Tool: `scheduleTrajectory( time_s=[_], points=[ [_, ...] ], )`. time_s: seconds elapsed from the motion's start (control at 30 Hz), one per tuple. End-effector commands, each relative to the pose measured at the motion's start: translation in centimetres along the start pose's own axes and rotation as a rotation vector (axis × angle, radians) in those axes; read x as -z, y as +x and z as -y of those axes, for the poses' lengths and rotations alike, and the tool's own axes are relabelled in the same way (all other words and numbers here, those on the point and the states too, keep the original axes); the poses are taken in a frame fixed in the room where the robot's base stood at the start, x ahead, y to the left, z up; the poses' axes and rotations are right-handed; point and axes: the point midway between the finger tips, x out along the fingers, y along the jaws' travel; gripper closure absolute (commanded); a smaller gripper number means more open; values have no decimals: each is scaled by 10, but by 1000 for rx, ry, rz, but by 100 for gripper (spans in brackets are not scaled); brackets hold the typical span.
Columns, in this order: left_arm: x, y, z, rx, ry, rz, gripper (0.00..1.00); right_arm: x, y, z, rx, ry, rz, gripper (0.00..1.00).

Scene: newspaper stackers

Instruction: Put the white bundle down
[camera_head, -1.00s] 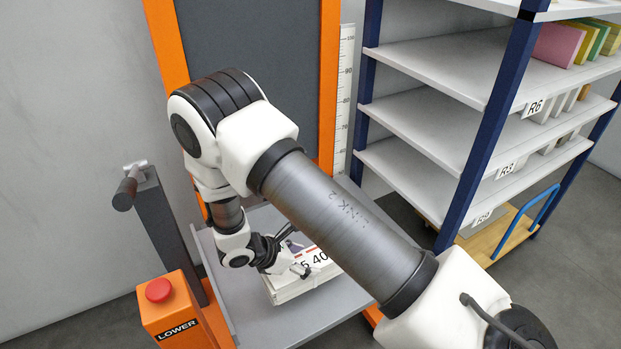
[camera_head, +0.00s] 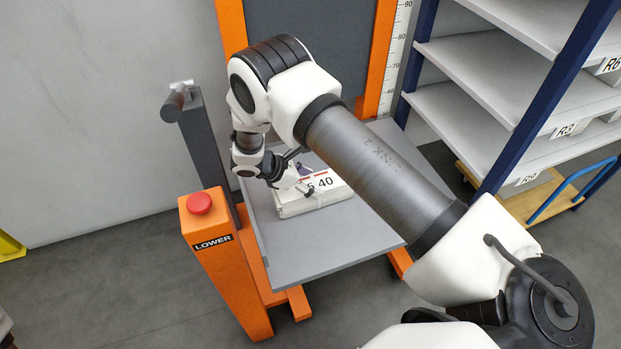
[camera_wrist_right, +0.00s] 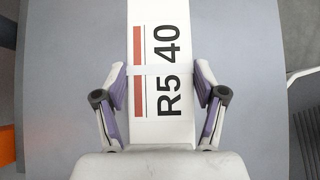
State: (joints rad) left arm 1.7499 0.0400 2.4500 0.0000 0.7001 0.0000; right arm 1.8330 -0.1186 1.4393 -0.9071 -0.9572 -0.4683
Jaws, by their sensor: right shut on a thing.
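The white bundle (camera_head: 298,202), a block with a top label that reads R5 40 and a red stripe, is over the grey platform (camera_head: 300,258) of the orange lift. It also shows in the right wrist view (camera_wrist_right: 146,50), with a pale strap across it. My right gripper (camera_head: 294,178) has its fingers on either side of the bundle and is shut on it; both purple-padded fingers show in the wrist view (camera_wrist_right: 161,90). The bundle looks level, at or close to the platform surface; I cannot tell whether it touches. My left gripper is out of view.
An orange post with a red button (camera_head: 199,203) and a LOWER label stands left of the platform. A dark post with a handle (camera_head: 178,102) rises behind it. A blue-framed shelf (camera_head: 485,95) and a wooden cart (camera_head: 540,200) stand at the right. The platform's front part is bare.

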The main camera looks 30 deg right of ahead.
Motion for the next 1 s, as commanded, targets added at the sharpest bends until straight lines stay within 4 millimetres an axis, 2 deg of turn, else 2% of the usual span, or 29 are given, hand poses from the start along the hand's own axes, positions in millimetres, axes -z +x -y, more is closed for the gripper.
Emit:
scheduleTrajectory(
  time_s=[0.13,0.17,0.2,0.23,0.53,0.63,0.9,1.0],
  points=[
    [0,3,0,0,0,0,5,2,2,0,-1,1,1,99],
    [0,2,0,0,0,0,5,2,2,0,0,0,0,23],
    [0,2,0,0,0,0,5,2,2,0,0,0,0,8],
    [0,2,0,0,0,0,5,2,2,0,0,0,0,5],
    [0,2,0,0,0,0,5,1,1,0,0,0,0,5],
    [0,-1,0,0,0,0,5,-1,-5,0,-1,0,0,5],
    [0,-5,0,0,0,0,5,-1,-57,-1,-3,0,0,5],
    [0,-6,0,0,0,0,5,0,-70,-1,-1,0,0,5]
  ],
)
